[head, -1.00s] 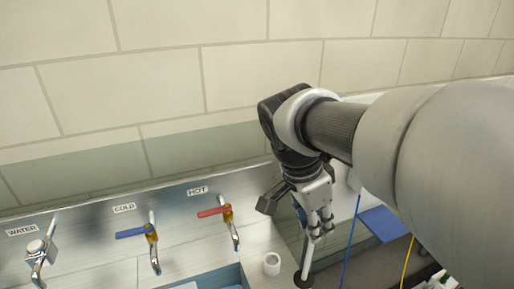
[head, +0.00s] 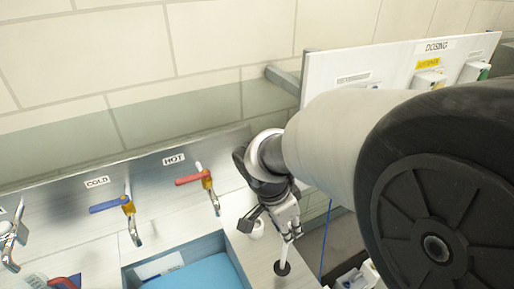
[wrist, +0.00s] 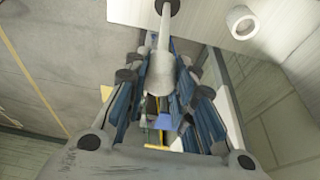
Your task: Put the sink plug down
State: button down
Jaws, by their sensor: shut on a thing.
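The sink plug (head: 283,268) has a dark round disc on a pale upright stem. My gripper (head: 289,235) is shut on the top of the stem, with the disc hanging below. The disc appears over the pale counter to the right of the sink basin (head: 130,270); I cannot tell whether it touches the surface. In the wrist view the plug's stem (wrist: 164,40) comes out between the fingers of my gripper (wrist: 162,78), and its disc is at the top edge over the pale counter.
A small white cup or ring (head: 254,229) stands on the counter just left of my gripper. Taps with a red handle (head: 194,179) and a blue handle (head: 110,204) rise behind the basin. A white dosing panel (head: 385,68) is at the back right. A blue cable (head: 325,240) hangs right of the counter.

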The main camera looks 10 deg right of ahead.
jog(key=shift+f, duration=1.5)
jog(key=shift+f+b, duration=0.1)
jog(key=shift+b, duration=0.25)
jog(key=c, duration=1.3)
grip_release()
jog(key=shift+c, duration=0.2)
jog(key=w+p+v, duration=0.1)
jog(key=p+v, duration=0.2)
jog(key=v, duration=0.8)
jog(key=s+d+r+n+t+y, duration=0.1)
jog(key=s+r+n, duration=0.1)
jog(key=s+n, duration=0.5)
jog(key=s+d+r+n+t+y, duration=0.2)
jog(key=s+n, duration=0.5)
jog(key=s, duration=0.1)
jog(key=shift+d+r+t, duration=0.15)
jog(key=shift+r+t, duration=0.05)
jog(key=shift+t, duration=0.1)
